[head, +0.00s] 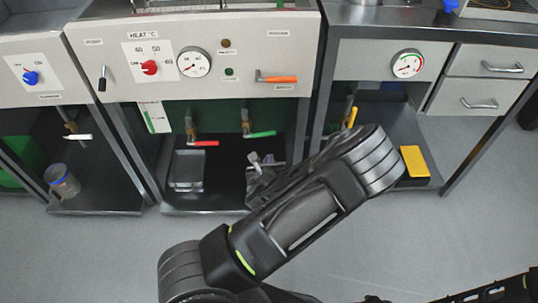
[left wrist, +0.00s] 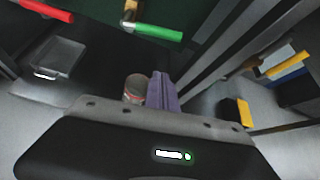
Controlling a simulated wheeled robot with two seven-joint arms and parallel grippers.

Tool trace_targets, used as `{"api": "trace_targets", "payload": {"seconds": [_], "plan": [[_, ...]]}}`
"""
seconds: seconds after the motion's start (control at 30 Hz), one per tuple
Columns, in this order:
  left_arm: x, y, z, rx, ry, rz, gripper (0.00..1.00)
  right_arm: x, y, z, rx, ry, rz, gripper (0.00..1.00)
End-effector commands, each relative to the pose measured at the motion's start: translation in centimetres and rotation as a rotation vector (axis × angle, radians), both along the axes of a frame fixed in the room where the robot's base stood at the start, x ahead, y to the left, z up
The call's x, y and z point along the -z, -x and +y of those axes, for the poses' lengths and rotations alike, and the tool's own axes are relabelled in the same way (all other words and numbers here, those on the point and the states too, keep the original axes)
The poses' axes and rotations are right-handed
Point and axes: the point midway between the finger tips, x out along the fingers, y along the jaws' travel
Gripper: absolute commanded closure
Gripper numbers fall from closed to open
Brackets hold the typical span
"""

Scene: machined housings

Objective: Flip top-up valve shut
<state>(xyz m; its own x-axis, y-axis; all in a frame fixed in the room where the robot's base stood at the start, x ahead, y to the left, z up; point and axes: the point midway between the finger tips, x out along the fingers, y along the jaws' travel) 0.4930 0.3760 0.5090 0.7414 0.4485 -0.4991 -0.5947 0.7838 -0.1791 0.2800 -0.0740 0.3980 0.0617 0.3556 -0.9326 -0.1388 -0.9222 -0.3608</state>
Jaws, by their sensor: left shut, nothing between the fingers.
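Several lever valves show, and I cannot tell which is the top-up valve. Under the middle counter hang a red-handled valve (head: 205,143) and a green-handled valve (head: 262,134), both handles roughly level; they also show in the left wrist view as a red handle (left wrist: 46,11) and a green handle (left wrist: 158,33). An orange lever (head: 277,79) lies level on the front panel. A yellow handle (head: 352,117) is under the right counter. My left gripper (head: 262,164) is below the green handle, apart from it, partly hidden by my arm. Its fingers (left wrist: 162,92) are closed and empty.
A clear tray (head: 187,170) sits on the lower shelf, and a mug (head: 62,180) is at left. A can (left wrist: 135,88) shows beside my fingers. A yellow box (head: 415,162) is at right. Cabinet legs bound the bay.

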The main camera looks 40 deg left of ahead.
Motion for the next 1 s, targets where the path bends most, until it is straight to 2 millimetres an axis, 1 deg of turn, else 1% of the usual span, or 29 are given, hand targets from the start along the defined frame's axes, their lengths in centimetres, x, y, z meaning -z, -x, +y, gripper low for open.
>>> {"api": "trace_targets", "payload": {"seconds": [0.17, 0.47, 0.5, 0.53, 0.6, 0.7, 0.8, 1.0], "plan": [[1.5, -1.9, 1.3, -0.003, 0.001, -0.001, 1.0, 0.7, 0.0, 0.0, 0.001, 0.0, 0.0, 0.64], [4.6, -6.4, 3.9, -0.002, 0.002, -0.002, 1.0, 2.1, 0.0, 0.0, 0.002, 0.0, 0.001, 0.64], [4.4, -6.8, 4.3, -0.003, 0.001, -0.002, 1.0, 2.0, 0.0, 0.0, 0.002, 0.0, 0.001, 0.64], [3.3, -6.7, 4.3, -0.004, 0.002, -0.005, 1.0, 1.7, 0.0, 0.0, 0.002, 0.0, 0.001, 0.64], [2.3, -6.7, 4.6, -0.003, 0.003, -0.004, 1.0, 1.5, 0.0, 0.0, 0.002, 0.0, 0.001, 0.64], [1.3, -6.7, 4.9, -0.003, 0.001, -0.002, 1.0, 1.4, 0.0, 0.0, 0.002, 0.0, 0.001, 0.64], [0.7, -6.8, 5.0, -0.001, 0.001, -0.001, 1.0, 1.4, 0.0, 0.0, 0.001, 0.0, 0.0, 0.64], [0.6, -6.7, 5.0, -0.001, 0.0, 0.001, 1.0, 1.4, 0.0, 0.0, 0.001, 0.0, 0.0, 0.64]]}}
